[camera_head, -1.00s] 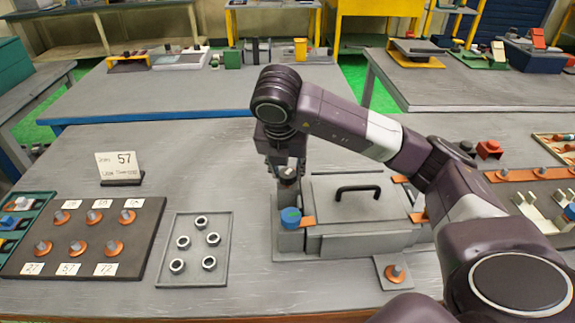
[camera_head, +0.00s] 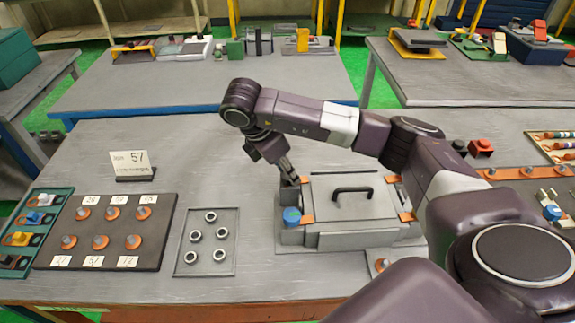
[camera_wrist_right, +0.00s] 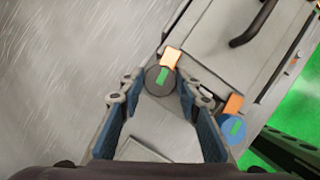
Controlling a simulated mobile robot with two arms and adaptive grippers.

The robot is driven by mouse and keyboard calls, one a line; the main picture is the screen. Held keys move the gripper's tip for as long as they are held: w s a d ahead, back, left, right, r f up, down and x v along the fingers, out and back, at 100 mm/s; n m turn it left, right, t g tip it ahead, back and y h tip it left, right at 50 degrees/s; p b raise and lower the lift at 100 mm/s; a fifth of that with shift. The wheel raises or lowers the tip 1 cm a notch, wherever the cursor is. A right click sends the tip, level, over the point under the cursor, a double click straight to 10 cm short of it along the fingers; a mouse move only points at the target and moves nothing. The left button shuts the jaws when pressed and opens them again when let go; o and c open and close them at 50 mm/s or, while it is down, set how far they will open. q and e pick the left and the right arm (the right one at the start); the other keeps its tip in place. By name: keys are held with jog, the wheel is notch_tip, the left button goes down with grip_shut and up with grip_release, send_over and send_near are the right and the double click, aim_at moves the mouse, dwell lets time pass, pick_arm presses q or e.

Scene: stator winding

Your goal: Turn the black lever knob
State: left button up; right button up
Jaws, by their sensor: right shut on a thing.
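The black lever knob (camera_wrist_right: 158,82) is a dark round cap with a green mark, beside an orange tab, in the right wrist view. My right gripper (camera_wrist_right: 158,90) has one finger on each side of it and is shut on it. In the head view my right gripper (camera_head: 293,179) is tilted, its tips at the back left corner of the grey lidded box (camera_head: 355,209); the black knob is hidden there. A blue knob (camera_head: 292,217) with a green mark is at the box's front left corner, also seen in the wrist view (camera_wrist_right: 235,130). My left gripper is not in view.
A black handle (camera_head: 352,190) stands on the box lid. The table behind the tray is clear.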

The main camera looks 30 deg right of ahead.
jog(key=shift+w+d+r+m, duration=0.1)
jog(key=shift+w+r+m, duration=0.1)
jog(key=shift+r+m, duration=0.15)
jog(key=shift+f, duration=0.1)
jog(key=o, duration=1)
jog(key=shift+o, duration=0.8)
jog(key=shift+s, duration=0.15)
jog(key=shift+f, duration=0.1)
jog(key=v, duration=1.2)
jog(key=shift+a, duration=0.2)
jog(key=shift+f, duration=0.1)
